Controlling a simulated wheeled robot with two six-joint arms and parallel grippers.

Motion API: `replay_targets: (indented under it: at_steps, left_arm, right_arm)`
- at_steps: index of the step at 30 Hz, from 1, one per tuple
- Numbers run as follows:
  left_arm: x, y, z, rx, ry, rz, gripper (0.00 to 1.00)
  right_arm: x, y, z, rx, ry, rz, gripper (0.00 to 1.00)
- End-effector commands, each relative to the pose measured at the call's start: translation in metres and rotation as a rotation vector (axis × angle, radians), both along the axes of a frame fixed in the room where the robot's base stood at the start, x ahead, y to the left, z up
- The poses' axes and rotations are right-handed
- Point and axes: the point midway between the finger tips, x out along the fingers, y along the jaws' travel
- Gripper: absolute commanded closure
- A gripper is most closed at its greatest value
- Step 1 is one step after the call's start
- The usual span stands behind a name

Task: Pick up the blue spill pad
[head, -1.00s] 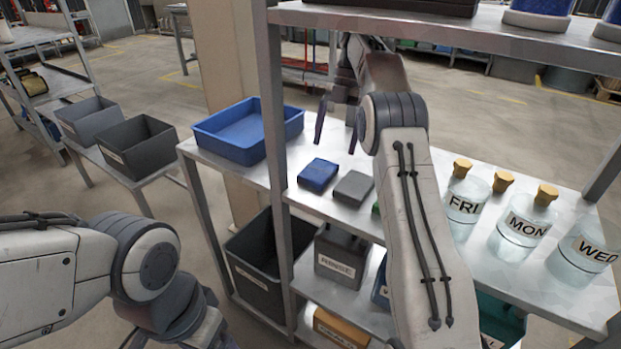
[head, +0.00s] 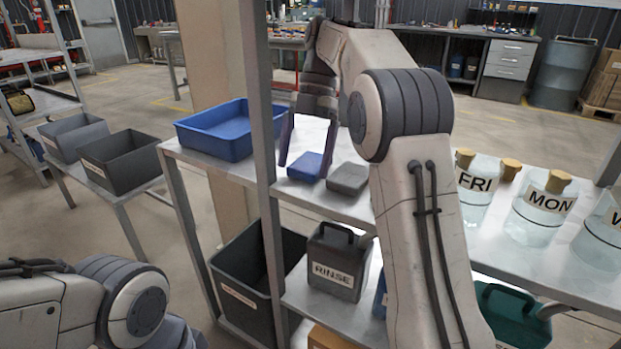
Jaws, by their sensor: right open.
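The blue spill pad (head: 306,167) lies on the metal shelf, left of a grey pad (head: 347,178). My right gripper (head: 304,165) is open, pointing down, with its two fingers on either side of the blue pad in the head view. I cannot tell whether the fingers touch the pad. My right arm hides the part of the shelf to the right of the grey pad. Only part of my left arm shows at the lower left; its gripper is out of view.
A blue tray (head: 222,133) stands left of the shelf post (head: 262,120). Glass jars labelled FRI (head: 474,184) and MON (head: 541,210) stand at the right. Below are a RINSE can (head: 338,268) and a dark bin (head: 243,285). Two grey bins stand on a low bench at the left.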

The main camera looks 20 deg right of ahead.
Motion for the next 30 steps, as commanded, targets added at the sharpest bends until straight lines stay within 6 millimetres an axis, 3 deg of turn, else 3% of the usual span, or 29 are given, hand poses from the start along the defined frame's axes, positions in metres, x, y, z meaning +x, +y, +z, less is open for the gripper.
replay_targets:
  at_steps: [2, 11, 12, 17, 18, 30]
  left_arm:
    - [0.0, 0.0, -0.0093, 0.0, 0.0, 0.0, 0.19]
    - [0.0, -0.0001, -0.0089, 0.0, 0.0, 0.0, 0.19]
    - [0.0, -0.0001, -0.0089, 0.0, 0.0, 0.0, 0.19]
    - [0.0, -0.0001, -0.0089, 0.0, 0.0, 0.0, 0.19]
    - [0.0, -0.0001, -0.0089, 0.0, 0.0, 0.0, 0.19]
    - [0.0001, 0.0, -0.0012, 0.0, 0.0, 0.0, 0.19]
  right_arm:
    - [-0.0019, 0.0023, -0.0082, 0.0, -0.003, 0.001, 0.0]
    - [-0.0028, 0.0032, -0.0086, -0.001, -0.002, 0.001, 0.0]
    - [-0.0027, 0.0031, -0.0087, -0.001, -0.002, 0.001, 0.08]
    - [-0.0027, 0.0031, -0.0087, -0.001, -0.002, 0.001, 0.69]
    - [-0.0027, 0.0031, -0.0087, -0.001, -0.002, 0.001, 0.73]
    - [-0.0022, 0.0047, -0.0024, 0.0, -0.002, 0.004, 0.73]
